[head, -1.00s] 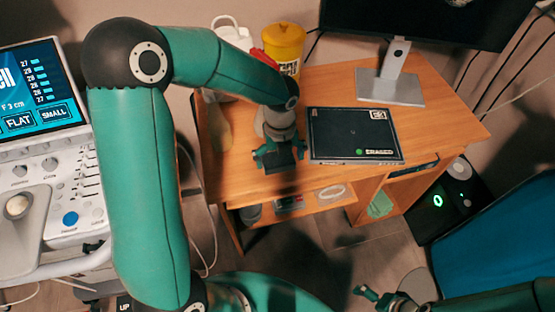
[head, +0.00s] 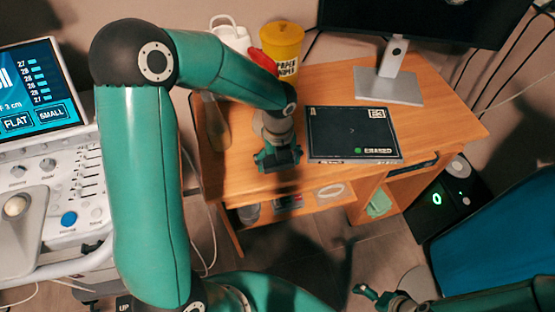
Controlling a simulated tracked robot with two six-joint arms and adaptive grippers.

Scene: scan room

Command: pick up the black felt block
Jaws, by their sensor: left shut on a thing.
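The black felt block (head: 281,156) is a small dark shape at the front left part of the wooden desk (head: 241,150). My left gripper (head: 279,163) reaches down to it from above and is shut on it, hiding part of it. I cannot tell whether the block touches the desk top. My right gripper (head: 370,296) is low at the bottom right, away from the desk, and its jaw opening is unclear.
A flat black panel marked ERASED (head: 350,134) lies just right of the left gripper. A yellow tub (head: 283,47), a white jug (head: 231,34) and a clear bottle (head: 216,122) stand behind and left. A monitor stand (head: 388,85) is at the back right.

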